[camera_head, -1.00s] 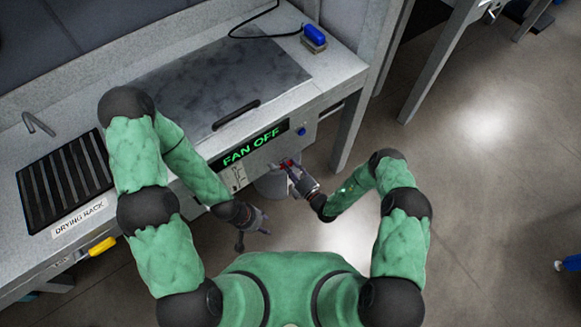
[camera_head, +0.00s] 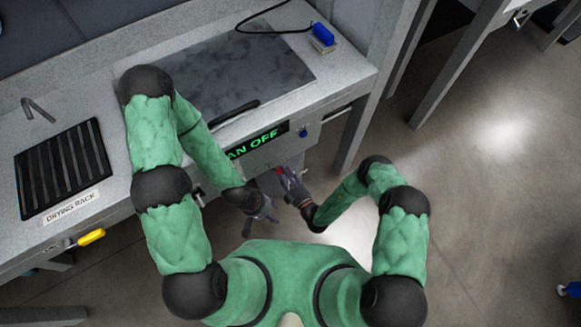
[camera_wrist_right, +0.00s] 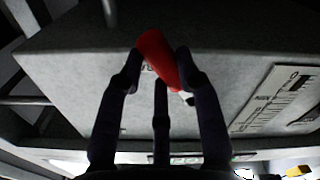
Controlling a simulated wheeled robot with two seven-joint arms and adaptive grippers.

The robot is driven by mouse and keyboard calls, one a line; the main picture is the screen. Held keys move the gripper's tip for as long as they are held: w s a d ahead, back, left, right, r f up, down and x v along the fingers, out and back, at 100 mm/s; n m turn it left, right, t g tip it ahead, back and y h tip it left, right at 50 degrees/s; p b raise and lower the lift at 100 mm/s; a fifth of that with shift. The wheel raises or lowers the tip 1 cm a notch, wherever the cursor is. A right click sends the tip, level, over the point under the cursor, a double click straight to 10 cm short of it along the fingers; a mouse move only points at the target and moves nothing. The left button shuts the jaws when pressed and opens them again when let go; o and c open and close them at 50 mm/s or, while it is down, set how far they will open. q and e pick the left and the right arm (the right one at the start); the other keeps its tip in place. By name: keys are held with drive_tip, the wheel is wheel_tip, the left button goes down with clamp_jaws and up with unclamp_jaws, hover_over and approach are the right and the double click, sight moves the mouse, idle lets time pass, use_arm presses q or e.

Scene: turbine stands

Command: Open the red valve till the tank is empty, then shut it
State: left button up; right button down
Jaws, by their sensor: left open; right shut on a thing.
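The red valve handle (camera_head: 279,171) is below the front of the bench, near the FAN OFF display. In the right wrist view, the red handle (camera_wrist_right: 157,58) lies tilted between my right fingers. My right gripper (camera_head: 285,179) is shut on it; its fingers also show in the wrist view (camera_wrist_right: 158,82). My left gripper (camera_head: 270,211) is open and empty, left of and nearer than the right one. A pale marked scale plate (camera_wrist_right: 282,96) is on the grey surface behind the handle. The tank is mostly hidden under the bench edge and my grippers; its level cannot be read.
The bench carries a black drying rack (camera_head: 62,168), a dark slab (camera_head: 240,70) and a blue item (camera_head: 322,34) on a small block. A yellow handle (camera_head: 91,237) sticks out at the bench front left. Open floor (camera_head: 480,210) lies to the right.

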drive_tip(key=shift+s+a+f+m, duration=0.25)
drive_tip(key=shift+a+m, duration=0.1)
drive_tip(key=shift+m, duration=0.5)
drive_tip(key=shift+s+a+f+m, duration=0.25)
drive_tip(key=shift+a+m, duration=0.1)
drive_tip(key=shift+m, duration=0.55)
drive_tip(key=shift+s+a+f+m, duration=0.15)
drive_tip(key=shift+s+a+m, duration=0.15)
drive_tip(key=shift+m, duration=0.55)
drive_tip(key=shift+a, duration=0.1)
drive_tip(key=c, duration=0.8)
unclamp_jaws()
drive_tip(key=shift+c, duration=0.2)
drive_tip(key=shift+s, duration=0.1)
drive_tip(key=v, duration=1.1)
drive_tip(key=shift+s+d, duration=0.25)
drive_tip(key=shift+s, duration=0.05)
